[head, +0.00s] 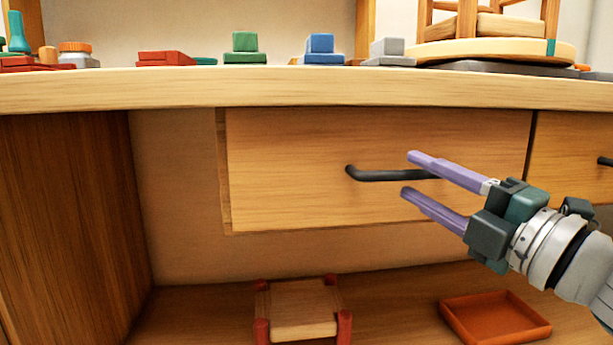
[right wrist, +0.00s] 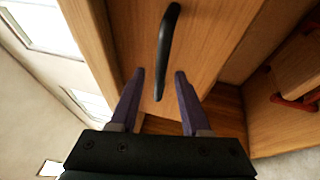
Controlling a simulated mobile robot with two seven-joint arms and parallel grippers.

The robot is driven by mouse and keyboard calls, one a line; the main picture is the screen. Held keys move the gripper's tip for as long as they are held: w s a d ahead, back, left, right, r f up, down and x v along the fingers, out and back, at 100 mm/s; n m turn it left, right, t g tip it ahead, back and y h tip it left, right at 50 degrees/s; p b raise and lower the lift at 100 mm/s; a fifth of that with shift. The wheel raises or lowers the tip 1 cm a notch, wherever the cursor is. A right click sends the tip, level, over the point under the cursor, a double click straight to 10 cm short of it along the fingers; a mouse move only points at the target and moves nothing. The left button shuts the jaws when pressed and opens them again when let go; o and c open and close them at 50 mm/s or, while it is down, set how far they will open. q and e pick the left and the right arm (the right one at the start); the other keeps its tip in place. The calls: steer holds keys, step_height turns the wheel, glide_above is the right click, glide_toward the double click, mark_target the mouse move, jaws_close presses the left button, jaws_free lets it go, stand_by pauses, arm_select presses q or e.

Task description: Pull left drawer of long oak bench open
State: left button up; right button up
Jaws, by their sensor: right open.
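The left drawer (head: 290,200) of the long oak bench (head: 300,92) has a plain wooden front and looks shut or nearly so. Its black bar handle (head: 365,174) is horizontal in the head view; the right part lies behind my right gripper. My right gripper (head: 407,174) has purple fingers and is open, its upper and lower fingers pointing at the handle's right part. In the right wrist view the handle (right wrist: 168,40) lies ahead of the open fingers (right wrist: 160,75), near the gap's line; I cannot tell whether they touch it. My left gripper is not in view.
A second drawer (head: 575,150) with a black handle is at the right. Blocks, green (head: 245,50), blue (head: 320,48) and grey (head: 390,52), stand on the bench top. Below are a small wooden stool (head: 303,305) and an orange tray (head: 495,315). Space before the drawer's left part is clear.

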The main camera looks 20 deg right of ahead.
mark_target(355, 145)
steer(key=shift+x, duration=1.25)
jaws_close()
stand_by(0.5)
